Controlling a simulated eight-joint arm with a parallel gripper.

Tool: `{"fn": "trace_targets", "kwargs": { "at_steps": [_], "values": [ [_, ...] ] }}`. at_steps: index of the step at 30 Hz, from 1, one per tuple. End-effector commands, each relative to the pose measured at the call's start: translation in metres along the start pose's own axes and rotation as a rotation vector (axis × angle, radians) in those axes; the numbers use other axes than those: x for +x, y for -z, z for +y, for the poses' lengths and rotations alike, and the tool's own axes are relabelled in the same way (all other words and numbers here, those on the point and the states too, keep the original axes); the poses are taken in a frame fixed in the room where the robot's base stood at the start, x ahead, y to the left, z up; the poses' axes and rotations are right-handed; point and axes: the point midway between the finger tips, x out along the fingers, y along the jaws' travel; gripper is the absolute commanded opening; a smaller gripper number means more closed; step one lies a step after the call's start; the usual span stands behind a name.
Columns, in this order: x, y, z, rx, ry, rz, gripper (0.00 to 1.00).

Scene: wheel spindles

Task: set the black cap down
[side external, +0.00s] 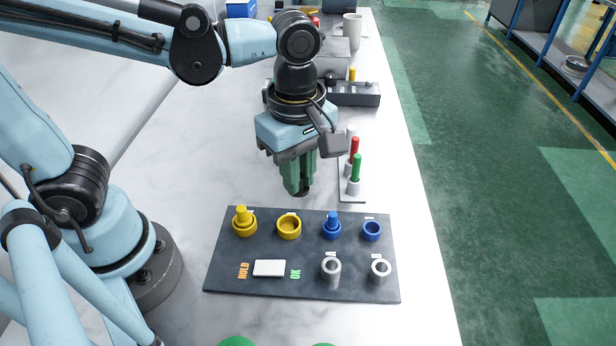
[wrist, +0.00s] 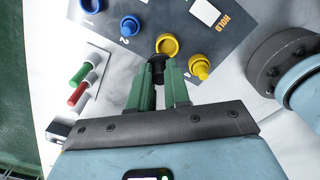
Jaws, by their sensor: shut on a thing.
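My gripper (side external: 299,188) is shut on the black cap (wrist: 158,66), which sits between the green fingertips. In the side view only the dark lower end of the cap (side external: 304,194) shows below the fingers; the fingers hide the rest. The gripper points down and is above the table, near the back edge of the dark panel (side external: 230,278). In the wrist view (wrist: 157,85) the cap overlaps the near rim of the empty yellow ring (wrist: 167,45). That ring also shows on the panel in the side view (side external: 289,228).
The panel also bears a yellow ring with a peg (side external: 242,220), a blue ring with a peg (side external: 331,228), an empty blue ring (side external: 372,231), two silver cylinders (side external: 331,268) and a white block (side external: 269,268). White table is bare left of the panel.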

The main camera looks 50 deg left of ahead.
Motion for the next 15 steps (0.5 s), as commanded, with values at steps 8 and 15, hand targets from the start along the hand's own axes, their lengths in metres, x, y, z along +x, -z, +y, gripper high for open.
{"fn": "trace_targets", "kwargs": {
  "at_steps": [8, 15],
  "values": [
    [0.017, 0.031, 0.017, -0.074, 0.000, 0.000, 0.00],
    [0.047, 0.074, 0.042, -0.071, 0.000, 0.000, 0.00]
  ]
}}
